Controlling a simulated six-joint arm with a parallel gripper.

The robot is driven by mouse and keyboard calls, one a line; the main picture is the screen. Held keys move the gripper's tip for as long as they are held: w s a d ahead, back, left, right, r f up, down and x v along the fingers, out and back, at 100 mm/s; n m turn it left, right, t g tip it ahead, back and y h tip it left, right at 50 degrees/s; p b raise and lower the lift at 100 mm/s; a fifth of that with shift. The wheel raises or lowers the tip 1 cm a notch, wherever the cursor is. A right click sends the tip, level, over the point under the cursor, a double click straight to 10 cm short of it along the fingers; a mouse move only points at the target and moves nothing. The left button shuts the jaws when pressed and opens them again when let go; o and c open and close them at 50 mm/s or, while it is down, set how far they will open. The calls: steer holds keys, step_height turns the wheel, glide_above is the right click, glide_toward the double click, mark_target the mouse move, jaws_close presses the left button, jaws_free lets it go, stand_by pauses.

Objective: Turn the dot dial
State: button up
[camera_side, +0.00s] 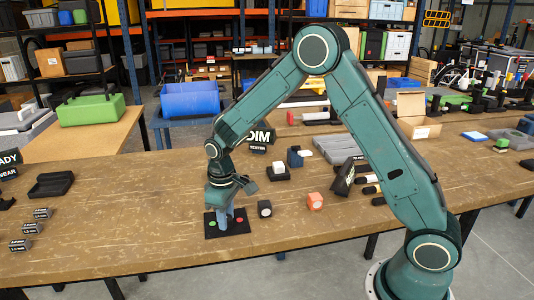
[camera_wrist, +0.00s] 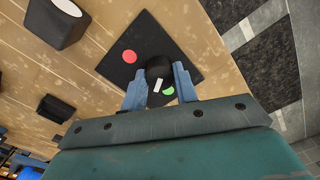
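The dot dial is a round black knob (camera_wrist: 160,70) with a white mark, on a square black plate (camera_wrist: 195,58). The plate carries a red dot (camera_wrist: 130,56) and a green dot (camera_wrist: 169,91). In the wrist view the white mark is on the side near the green dot, a little left of it. My gripper (camera_wrist: 160,76) has one blue finger on each side of the knob, with no clear gap. In the side view my gripper (camera_side: 225,217) points down over the plate (camera_side: 243,228), and its fingers hide the knob. The red dot (camera_side: 239,220) shows right of them.
A black block (camera_side: 264,208) with a pale face stands just right of the plate. An orange block (camera_side: 315,201) stands farther right. A black tray (camera_side: 50,185) and several small labelled blocks (camera_side: 31,228) are at the left. The bench between them and the plate is bare.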

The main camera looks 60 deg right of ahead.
steer(key=shift+m, duration=2.9)
steer(key=o, duration=1)
steer(key=shift+r, duration=0.15)
step_height(320, 180, up, 14)
steer(key=shift+f, duration=0.2)
steer(key=shift+r, duration=0.1)
